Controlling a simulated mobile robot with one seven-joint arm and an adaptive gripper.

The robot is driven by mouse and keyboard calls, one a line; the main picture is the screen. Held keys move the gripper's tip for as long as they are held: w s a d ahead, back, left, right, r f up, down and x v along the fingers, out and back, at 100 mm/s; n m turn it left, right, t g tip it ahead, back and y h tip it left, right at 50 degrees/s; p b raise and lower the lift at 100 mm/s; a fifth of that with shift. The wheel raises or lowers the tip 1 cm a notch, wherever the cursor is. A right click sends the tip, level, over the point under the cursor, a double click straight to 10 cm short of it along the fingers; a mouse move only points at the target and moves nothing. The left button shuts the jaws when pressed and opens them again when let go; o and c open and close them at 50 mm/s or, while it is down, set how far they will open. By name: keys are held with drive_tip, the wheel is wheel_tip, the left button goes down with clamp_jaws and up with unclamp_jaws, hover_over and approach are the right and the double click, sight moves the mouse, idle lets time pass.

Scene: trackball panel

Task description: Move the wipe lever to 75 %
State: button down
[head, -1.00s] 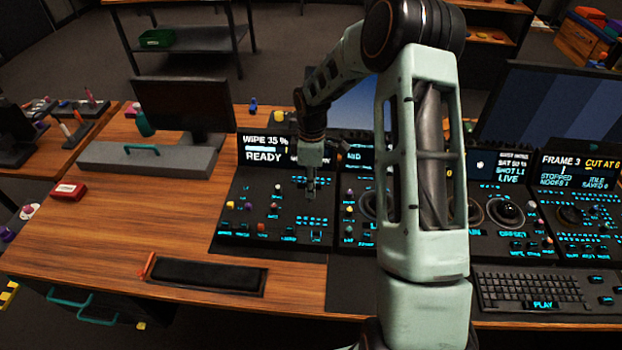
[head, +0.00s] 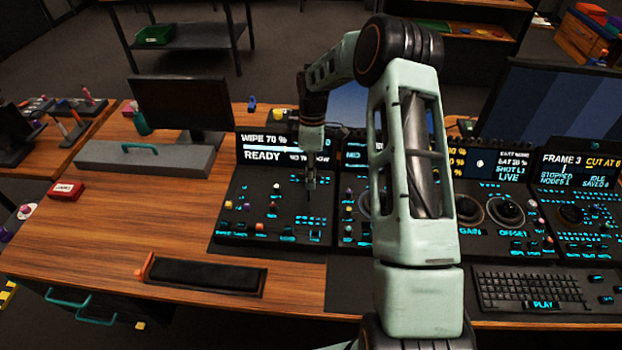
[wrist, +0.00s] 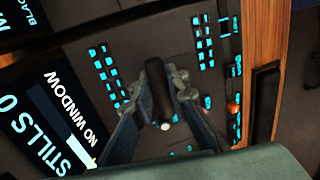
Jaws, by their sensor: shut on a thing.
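The wipe panel's screen (head: 284,148) reads "WIPE 70 %" and "READY" in the head view. My gripper (head: 310,184) points down over the black panel below that screen. In the wrist view my gripper (wrist: 168,112) is shut on the wipe lever (wrist: 157,90), a dark lever with a rounded, paler end. The fingers sit on either side of it. The lever's slot and lower part are hidden by the fingers. In the head view the lever is too small to make out clearly.
Lit cyan buttons (wrist: 203,42) flank the lever on the panel. Several small coloured knobs stand left of my gripper in the head view. Another panel with trackballs (head: 505,210) and a keyboard (head: 530,289) lie to the right. A long black pad (head: 208,275) lies in front.

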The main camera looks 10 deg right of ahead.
drive_tip(key=shift+w+r, duration=0.1)
drive_tip(key=shift+w, duration=0.15)
drive_tip(key=c, duration=1.9)
unclamp_jaws()
drive_tip(key=shift+d, duration=0.1)
drive_tip(key=v, duration=1.2)
drive_tip(key=shift+s, duration=0.2)
